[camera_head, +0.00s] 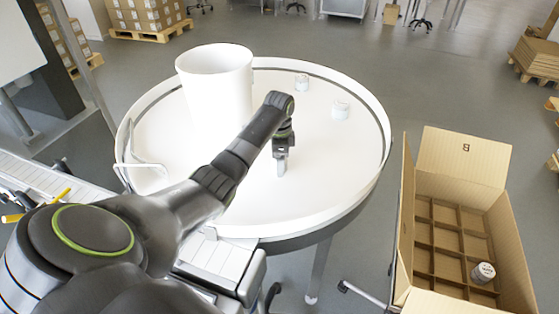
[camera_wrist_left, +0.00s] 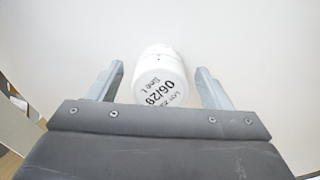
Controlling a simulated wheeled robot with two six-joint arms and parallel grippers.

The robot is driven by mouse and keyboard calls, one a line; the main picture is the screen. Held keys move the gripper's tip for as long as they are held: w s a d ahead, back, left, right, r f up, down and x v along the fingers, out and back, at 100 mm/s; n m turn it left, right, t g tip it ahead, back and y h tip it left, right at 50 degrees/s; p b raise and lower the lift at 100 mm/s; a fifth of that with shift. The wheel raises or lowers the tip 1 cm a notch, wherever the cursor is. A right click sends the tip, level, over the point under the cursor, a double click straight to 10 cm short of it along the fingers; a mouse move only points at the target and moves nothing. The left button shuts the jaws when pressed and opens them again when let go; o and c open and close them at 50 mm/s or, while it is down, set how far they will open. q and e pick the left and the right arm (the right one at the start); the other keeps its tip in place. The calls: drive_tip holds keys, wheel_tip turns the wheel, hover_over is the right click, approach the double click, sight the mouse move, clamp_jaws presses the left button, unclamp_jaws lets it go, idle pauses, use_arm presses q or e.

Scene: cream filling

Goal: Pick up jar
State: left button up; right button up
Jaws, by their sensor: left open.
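My left gripper (camera_head: 282,162) hangs over the middle of the round white table (camera_head: 250,205) in the head view. In the left wrist view my left gripper (camera_wrist_left: 160,68) is open, with a finger on each side of a small white jar (camera_wrist_left: 160,76) with black print. Gaps show between the jar and both fingers. I cannot tell which jar of the head view this is; the gripper may hide it there. Two small pale jars stand on the table, one at the back (camera_head: 301,82) and one further right (camera_head: 340,110). My right gripper is not in view.
A large white cylinder (camera_head: 215,85) stands at the table's back left. A raised rim surrounds the table. An open cardboard box (camera_head: 405,225) at the right has a divider grid, with one jar (camera_head: 483,272) in a right-hand compartment. The table's front right is clear.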

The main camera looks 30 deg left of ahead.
use_arm(q)
drive_tip(key=shift+f, duration=0.2)
drive_tip(key=c, duration=1.1)
drive_tip(key=shift+r, duration=0.15)
